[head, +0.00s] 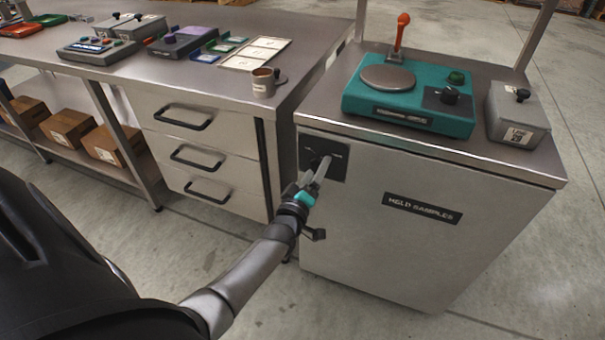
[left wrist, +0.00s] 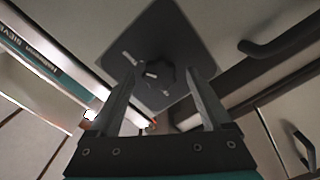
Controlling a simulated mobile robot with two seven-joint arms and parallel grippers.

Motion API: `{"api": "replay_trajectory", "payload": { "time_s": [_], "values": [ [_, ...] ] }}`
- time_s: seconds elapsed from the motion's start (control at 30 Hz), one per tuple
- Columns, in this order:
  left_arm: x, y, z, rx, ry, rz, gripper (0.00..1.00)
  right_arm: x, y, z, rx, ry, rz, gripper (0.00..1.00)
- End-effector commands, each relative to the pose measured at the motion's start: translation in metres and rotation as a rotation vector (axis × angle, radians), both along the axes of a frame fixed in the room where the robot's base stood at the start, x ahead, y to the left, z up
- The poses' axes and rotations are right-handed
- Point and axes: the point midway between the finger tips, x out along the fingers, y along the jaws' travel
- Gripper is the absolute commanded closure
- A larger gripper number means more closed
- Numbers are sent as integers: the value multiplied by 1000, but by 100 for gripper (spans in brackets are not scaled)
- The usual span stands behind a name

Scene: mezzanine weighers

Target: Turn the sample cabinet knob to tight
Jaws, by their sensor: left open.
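The sample cabinet (head: 470,240) is a grey box with a dark label (head: 422,208) ending in "SAMPLES". A dark square plate (head: 340,172) is at its upper left front. In the left wrist view, the small dark knob (left wrist: 154,74) stands at the middle of this plate (left wrist: 180,38), with a light mark beside it. My left gripper (head: 321,166) is open in front of the plate. Its fingertips (left wrist: 159,73) appear on either side of the knob, and I cannot tell if they touch it. In the head view the fingers largely hide the knob. My right gripper is not in view.
A teal device (head: 405,95) with an orange-topped lever and a grey box (head: 517,115) stand on the cabinet. A drawer bench (head: 215,150) with protruding handles is close on the left. A dark handle (head: 314,234) is on the cabinet below my gripper. Floor in front is clear.

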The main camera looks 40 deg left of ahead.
Motion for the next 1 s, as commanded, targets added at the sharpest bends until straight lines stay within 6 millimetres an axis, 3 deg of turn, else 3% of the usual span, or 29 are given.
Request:
{"api": "replay_trajectory", "payload": {
  "time_s": [0.37,0.5,0.8,1.0],
  "values": [
    [-47,-11,2,-2,2,0,18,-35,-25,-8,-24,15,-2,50],
    [-73,-18,2,-1,3,0,18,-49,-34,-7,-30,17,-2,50],
    [-125,-30,1,1,2,0,18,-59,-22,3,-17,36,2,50],
    [-140,-34,1,0,1,-1,18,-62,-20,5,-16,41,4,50]
  ]
}}
